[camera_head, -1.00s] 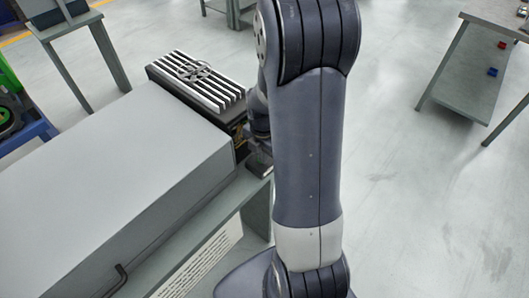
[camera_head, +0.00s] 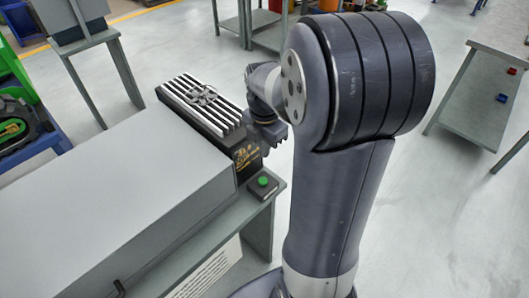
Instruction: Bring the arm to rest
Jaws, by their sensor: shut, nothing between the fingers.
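My arm (camera_head: 335,215) rises in the front right of the head view, its large dark joint near the top. The wrist bends off to the left of that joint. My gripper (camera_head: 266,148) is a small dark shape at the wrist's end, beside the right end of the ribbed black unit (camera_head: 200,100). It is shut and empty. Its fingertips are small and dark, and I cannot tell whether it touches the unit.
A long grey box (camera_head: 130,190) lies on the bench (camera_head: 225,215) at left. A button box (camera_head: 263,186) with a green button sits at the bench corner. A grey shelf table (camera_head: 480,95) stands at right, with red and blue pieces. Open floor lies between.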

